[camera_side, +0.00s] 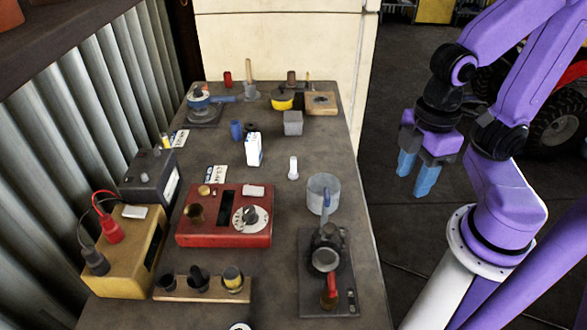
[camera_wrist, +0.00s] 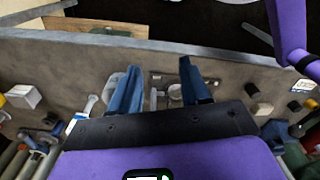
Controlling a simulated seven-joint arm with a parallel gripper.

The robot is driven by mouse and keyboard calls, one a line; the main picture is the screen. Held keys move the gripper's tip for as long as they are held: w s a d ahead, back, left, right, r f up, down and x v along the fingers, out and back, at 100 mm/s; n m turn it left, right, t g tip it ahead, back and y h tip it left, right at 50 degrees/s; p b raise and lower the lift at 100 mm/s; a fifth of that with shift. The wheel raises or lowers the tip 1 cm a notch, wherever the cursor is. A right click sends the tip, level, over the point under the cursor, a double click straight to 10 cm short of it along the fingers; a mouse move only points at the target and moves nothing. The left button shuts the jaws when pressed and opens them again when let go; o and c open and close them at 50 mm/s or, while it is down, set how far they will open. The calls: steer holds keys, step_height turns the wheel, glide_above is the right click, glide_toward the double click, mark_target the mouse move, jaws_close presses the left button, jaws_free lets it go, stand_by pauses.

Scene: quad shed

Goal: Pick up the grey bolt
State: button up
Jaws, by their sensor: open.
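A pale grey bolt (camera_side: 293,168) stands on the bench, left of and a little above the clear cup in the side view. In the wrist view a pale, narrow shape that looks like this bolt (camera_wrist: 89,105) lies left of my left finger. My gripper (camera_side: 416,172) has blue fingers pointing down, off the right edge of the bench and well apart from the bolt. In the wrist view my gripper (camera_wrist: 160,82) is open, with nothing held between its fingers.
The clear cup (camera_side: 323,182) and a dark plate with a clamp-like tool (camera_side: 343,262) stand near the right edge. A white carton (camera_side: 254,150), a grey block (camera_side: 293,124) and a red box (camera_side: 225,230) surround the bolt at some distance. Bare bench lies right of the bolt.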

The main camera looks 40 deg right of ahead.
steer(key=w+d+f+m+g+y, duration=0.1)
steer(key=w+m+g+y, duration=0.15)
steer(key=w+m, duration=0.55)
steer(key=w+f+m+g+y, duration=0.2)
steer(key=w+m+g, duration=0.2)
steer(key=w+m, duration=0.4)
steer(key=w+d+f+m+t+y, duration=0.1)
steer(key=w+d+m+t+y, duration=0.1)
steer(key=w+d+m+y, duration=0.45)
steer(key=m+t+y, duration=0.2)
steer(key=m+t, duration=0.2)
steer(key=m, duration=0.4)
glide_toward(293, 174)
steer(key=a, duration=0.8)
steer(key=shift+w+a+f, duration=0.15)
steer(key=shift+a+f, duration=0.15)
steer(key=shift+f, duration=0.1)
jaws_close()
